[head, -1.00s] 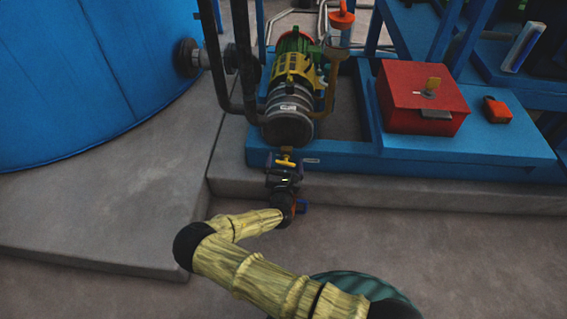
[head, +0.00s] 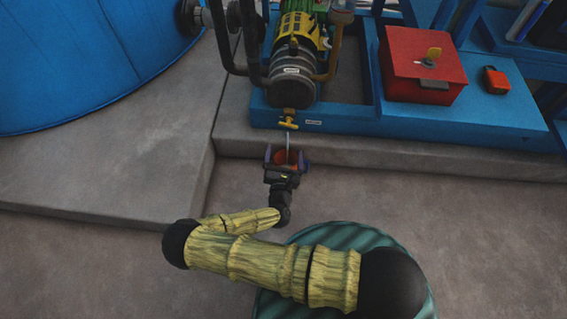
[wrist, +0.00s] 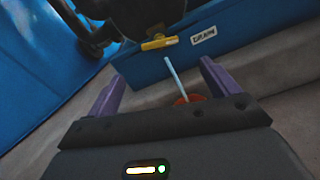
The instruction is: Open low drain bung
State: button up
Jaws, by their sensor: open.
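The yellow drain bung (head: 288,120) has a short crossbar handle and sits low under the front of the grey pump cylinder, at the blue skid's front edge. It also shows in the wrist view (wrist: 159,42), beyond my fingertips and apart from them. My gripper (head: 287,155) is below the bung in the head view, with its two purple fingers spread and empty; they frame the lower picture in the wrist view (wrist: 162,72). A thin pale line (wrist: 175,78) runs from just below the bung down towards an orange-red round thing (head: 289,158), partly hidden by my gripper. It looks like a liquid stream.
A white label (wrist: 203,36) is on the blue skid (head: 450,126) right of the bung. Dark pipes (head: 251,60) flank the pump (head: 292,75) on its left. A red box (head: 424,65) stands on the skid. A concrete step (head: 370,158) runs below; the floor in front is clear.

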jog(key=s+p, duration=0.1)
jog(key=s, duration=0.3)
jog(key=shift+s, duration=0.2)
dwell(0.3)
